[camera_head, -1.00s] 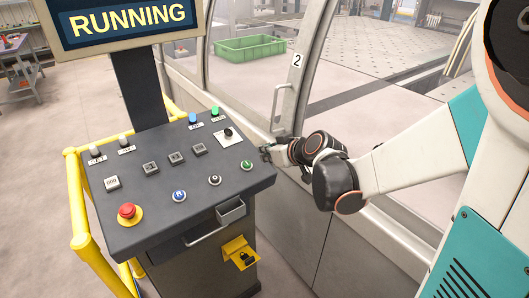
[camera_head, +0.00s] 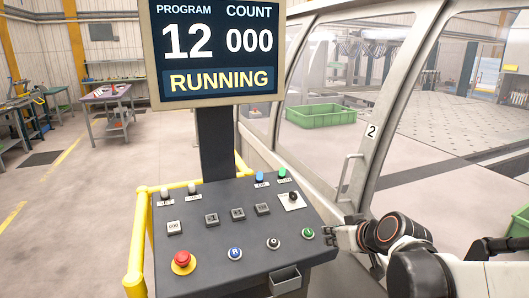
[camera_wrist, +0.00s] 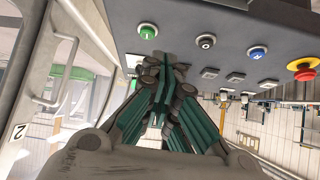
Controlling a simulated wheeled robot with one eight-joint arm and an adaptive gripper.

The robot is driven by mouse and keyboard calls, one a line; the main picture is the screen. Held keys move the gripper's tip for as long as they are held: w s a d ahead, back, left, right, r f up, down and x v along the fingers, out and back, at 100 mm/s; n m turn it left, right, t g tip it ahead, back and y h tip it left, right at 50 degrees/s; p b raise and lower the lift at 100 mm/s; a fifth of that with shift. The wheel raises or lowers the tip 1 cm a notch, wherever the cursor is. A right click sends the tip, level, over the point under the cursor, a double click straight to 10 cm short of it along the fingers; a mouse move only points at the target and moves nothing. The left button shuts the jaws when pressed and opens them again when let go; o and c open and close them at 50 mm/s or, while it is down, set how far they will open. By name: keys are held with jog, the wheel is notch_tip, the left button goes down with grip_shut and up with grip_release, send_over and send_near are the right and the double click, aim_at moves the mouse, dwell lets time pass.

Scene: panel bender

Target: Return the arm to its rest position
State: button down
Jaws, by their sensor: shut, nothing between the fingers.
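My gripper (camera_head: 331,238) is at the right edge of the grey control console (camera_head: 205,258), close to the green button (camera_head: 308,233). In the wrist view its teal-padded fingers (camera_wrist: 160,62) are drawn together with nothing between them, and the green button (camera_wrist: 147,31) shows just beyond the tips. Whether the fingers touch the console cannot be told. My arm (camera_head: 420,270) reaches in from the lower right. The screen (camera_head: 219,50) above the console reads program 12, count 000, RUNNING.
A red emergency stop (camera_head: 183,261) and several buttons and switches cover the console. A yellow rail (camera_head: 138,250) runs along its left side. The machine's glazed door, with its handle (camera_head: 348,176), stands close behind my gripper. Open floor lies at the left.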

jog(key=s+f+m+g+h+b, duration=0.1)
jog(key=s+f+b, duration=0.1)
jog(key=s, duration=0.8)
jog(key=s+f+m+g+h+b, duration=0.1)
jog(key=s+f+h+b, duration=0.1)
jog(key=s, duration=0.8)
jog(key=shift+s+m+g+b, duration=0.3)
jog(key=shift+g, duration=0.1)
jog(key=shift+a, duration=0.1)
